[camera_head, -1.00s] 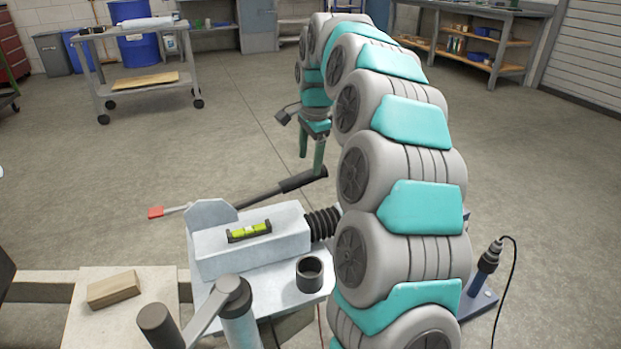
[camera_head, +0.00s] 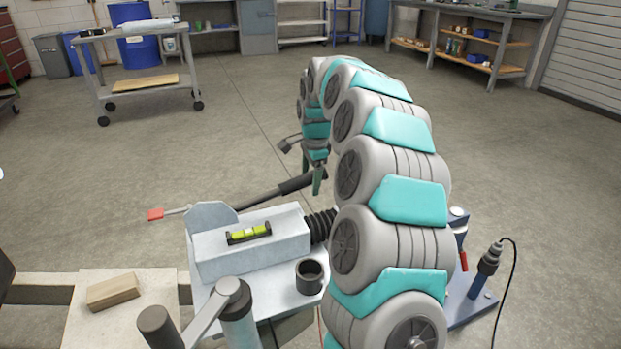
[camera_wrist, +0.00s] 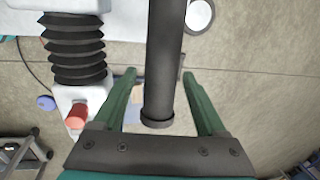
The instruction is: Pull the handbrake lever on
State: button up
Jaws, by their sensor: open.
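The handbrake lever (camera_head: 262,198) is a long dark bar with a thicker black grip (camera_head: 297,184) at its right end. It lies low beside the light grey coupling housing (camera_head: 254,244). In the wrist view the black grip (camera_wrist: 163,70) runs down between the two green fingers of my gripper (camera_wrist: 158,82). The fingers are open, with a gap on both sides of the grip. In the head view my gripper (camera_head: 318,178) is at the grip's end, and my arm hides part of the area on the right.
A yellow-green spirit level (camera_head: 249,233) lies on the housing. A dark cup (camera_head: 309,277) stands on the plate in front. A black rubber bellows (camera_head: 320,226) is right of the housing. A red tab (camera_head: 155,214) is at the rod's left end. A wood block (camera_head: 113,291) lies left.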

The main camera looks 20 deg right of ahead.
jog(key=shift+c, duration=0.3)
grip_shut()
dwell(1.1)
